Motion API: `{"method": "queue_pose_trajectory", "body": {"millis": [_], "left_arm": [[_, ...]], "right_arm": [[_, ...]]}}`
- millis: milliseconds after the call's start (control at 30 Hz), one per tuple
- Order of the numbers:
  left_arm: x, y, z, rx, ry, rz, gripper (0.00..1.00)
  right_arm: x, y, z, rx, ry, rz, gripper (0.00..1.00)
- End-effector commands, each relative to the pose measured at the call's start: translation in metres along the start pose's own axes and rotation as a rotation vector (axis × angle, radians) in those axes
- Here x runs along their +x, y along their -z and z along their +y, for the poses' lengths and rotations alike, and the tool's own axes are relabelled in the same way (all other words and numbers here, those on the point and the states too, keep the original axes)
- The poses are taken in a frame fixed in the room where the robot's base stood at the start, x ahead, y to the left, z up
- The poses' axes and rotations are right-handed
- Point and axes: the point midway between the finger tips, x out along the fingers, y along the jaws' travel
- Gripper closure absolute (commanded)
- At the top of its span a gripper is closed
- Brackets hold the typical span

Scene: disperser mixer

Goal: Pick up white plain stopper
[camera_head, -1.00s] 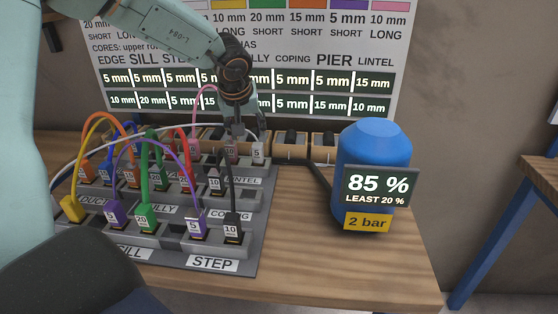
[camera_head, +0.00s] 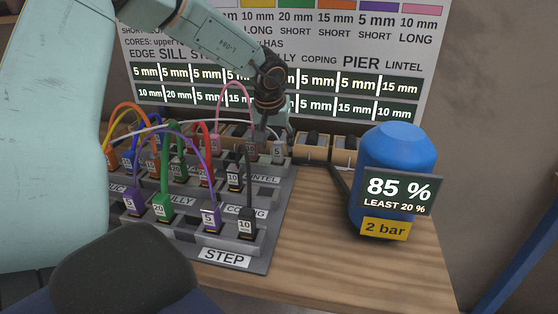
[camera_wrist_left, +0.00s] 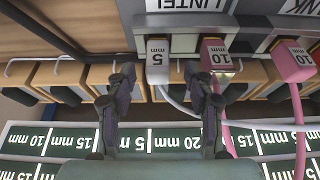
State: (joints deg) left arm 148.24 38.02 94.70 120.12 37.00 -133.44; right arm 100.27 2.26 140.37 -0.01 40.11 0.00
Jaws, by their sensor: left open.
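The white stopper (camera_head: 278,151), marked 5, stands upright in the back row of the grey socket board, at its right end. It shows in the left wrist view (camera_wrist_left: 158,64) as a pale block marked 5 mm, with a white cable at its end. My left gripper (camera_head: 263,132) is just left of and behind it in the head view. In the left wrist view the fingers of the left gripper (camera_wrist_left: 161,80) are apart, with the stopper's end roughly between the tips. Contact cannot be told. My right gripper is not in view.
Beside it sits a pink plug (camera_wrist_left: 214,58). The board (camera_head: 262,205) holds several coloured corded plugs. Wooden blocks (camera_head: 313,148) line the back. A blue tank (camera_head: 392,150) stands right, and a lettered panel (camera_head: 395,70) behind. Bare table lies between board and tank.

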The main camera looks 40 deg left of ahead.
Motion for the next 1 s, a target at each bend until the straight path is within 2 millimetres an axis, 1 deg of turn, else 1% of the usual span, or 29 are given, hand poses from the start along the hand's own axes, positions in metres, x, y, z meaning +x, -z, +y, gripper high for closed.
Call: {"method": "queue_pose_trajectory", "body": {"millis": [33,100,200,300,533,567,1000], "left_arm": [[0.012,-0.002,0.001,0.002,0.003,-0.001,0.47],[0.023,-0.002,0.003,0.001,0.002,-0.001,0.47],[0.034,-0.002,0.003,0.002,0.002,-0.001,0.47],[0.039,-0.001,0.004,0.001,0.0,-0.001,0.47],[0.038,-0.001,0.005,0.001,0.0,0.001,0.47],[0.038,-0.001,0.005,0.001,0.0,0.001,0.49],[0.038,-0.001,0.005,0.001,0.0,0.0,0.86]], "right_arm": [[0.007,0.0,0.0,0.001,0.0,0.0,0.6],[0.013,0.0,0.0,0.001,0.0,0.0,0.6],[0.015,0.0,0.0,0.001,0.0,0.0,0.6],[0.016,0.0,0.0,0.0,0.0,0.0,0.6],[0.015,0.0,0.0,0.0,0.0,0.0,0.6],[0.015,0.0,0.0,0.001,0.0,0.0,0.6],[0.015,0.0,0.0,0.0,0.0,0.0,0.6]]}}
